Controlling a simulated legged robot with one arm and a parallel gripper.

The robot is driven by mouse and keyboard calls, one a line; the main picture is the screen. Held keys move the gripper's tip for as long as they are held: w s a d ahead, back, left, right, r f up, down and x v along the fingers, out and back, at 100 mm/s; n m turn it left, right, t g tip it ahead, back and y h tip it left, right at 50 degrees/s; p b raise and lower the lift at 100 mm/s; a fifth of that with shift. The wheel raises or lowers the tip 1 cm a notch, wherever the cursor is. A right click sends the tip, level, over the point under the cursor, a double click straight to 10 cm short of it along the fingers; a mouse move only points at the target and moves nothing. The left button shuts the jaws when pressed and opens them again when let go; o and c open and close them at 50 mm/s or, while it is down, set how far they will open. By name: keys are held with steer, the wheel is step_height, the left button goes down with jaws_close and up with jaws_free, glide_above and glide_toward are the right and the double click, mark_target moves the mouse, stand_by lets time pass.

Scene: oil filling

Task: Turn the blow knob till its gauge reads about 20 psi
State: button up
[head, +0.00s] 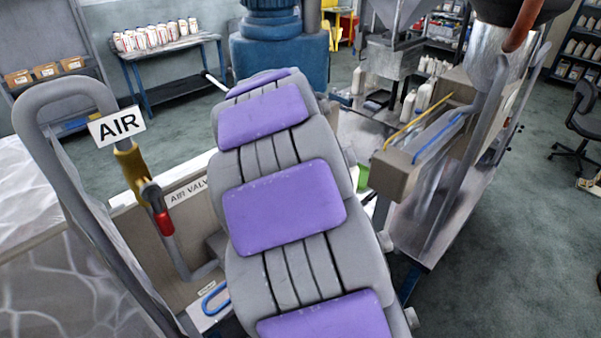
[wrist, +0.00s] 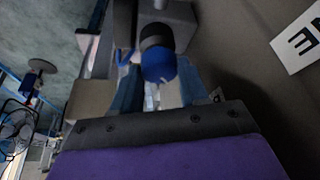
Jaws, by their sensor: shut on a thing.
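A blue knob (wrist: 158,65) with a black band behind it shows in the upper middle of the wrist view, on a grey block. My gripper (wrist: 157,82) has its two fingers on either side of the knob and is shut on it. No lettering that names this knob can be read. No gauge dial can be made out in either view. In the head view my own arm covers the middle, and it hides my gripper and the knob.
A white sign (wrist: 299,40) with part of a word is on the panel right of my gripper. In the head view, an AIR sign (head: 117,125) hangs on a bent grey pipe, above a red-handled valve (head: 164,222). A metal machine table (head: 437,215) stands at right.

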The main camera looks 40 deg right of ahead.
steer(key=shift+f, duration=0.1)
steer(key=o, duration=0.8)
steer(key=shift+a, duration=0.1)
steer(key=shift+a+r, duration=0.1)
steer(key=shift+r, duration=0.1)
steer(key=shift+a+r, duration=0.1)
steer(key=shift+r, duration=0.3)
steer(key=p+v, duration=0.1)
steer(key=v, duration=1.5)
steer(key=shift+a+r, duration=0.1)
steer(key=shift+a, duration=0.1)
steer(key=s+a+f+n+g+y+b, duration=0.1)
steer(key=s+a+f+n+b, duration=0.1)
steer(key=s+a+f+n, duration=0.2)
steer(key=s+a+f+n+g+y+b, duration=0.1)
steer(key=s+a+f+n, duration=0.3)
steer(key=s+a+f, duration=0.5)
steer(key=s+a+f+n+g+y+b, duration=0.1)
steer(key=s+a+f+n+y+b, duration=0.1)
steer(key=s+a+f, duration=0.5)
steer(key=shift+s+a+f+n+g+b, duration=0.15)
steer(key=shift+s+f+n+b, duration=0.25)
steer(key=shift+s+f, duration=0.6)
steer(key=shift+s+d+f+n+g+b, duration=0.15)
steer(key=shift+s+f+n, duration=0.35)
steer(key=shift+f, duration=0.95)
steer(key=shift+s+a+f+n+g+b, duration=0.1)
steer(key=shift+s+f+n+b, duration=0.25)
steer(key=shift+s+f, duration=0.7)
